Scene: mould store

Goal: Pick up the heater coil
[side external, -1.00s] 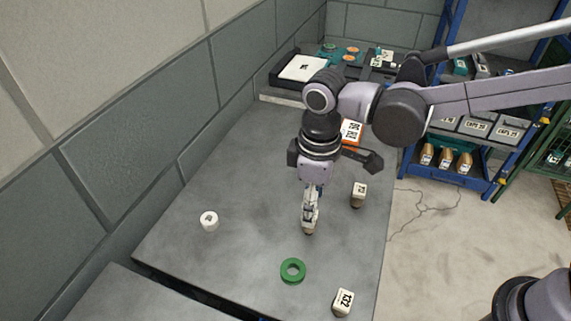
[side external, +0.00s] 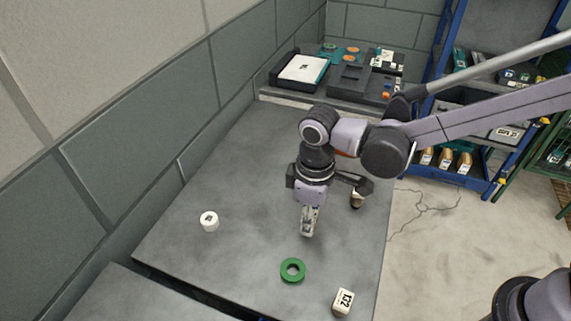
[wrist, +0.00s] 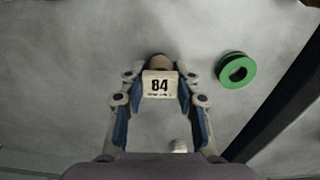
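A small brown-based piece with a white block marked 84 (wrist: 159,85) is between my gripper's fingers in the wrist view; it is hidden behind them in the side view. No visible label says which piece is the heater coil. My gripper (side external: 306,234) points down, low over the table. In the wrist view my gripper (wrist: 159,78) has its fingers spread on either side of the 84 piece, with narrow gaps, so it looks open. A green ring (side external: 292,280) lies nearer the side camera. The green ring (wrist: 224,73) is right of the fingers in the wrist view.
A white cylinder (side external: 209,225) stands left on the grey table (side external: 225,165). A white block marked 132 (side external: 343,300) is near the front right. Another pale piece (side external: 357,198) is partly hidden by my gripper. Trays (side external: 302,70) fill the back. A blue rack (side external: 465,182) stands right.

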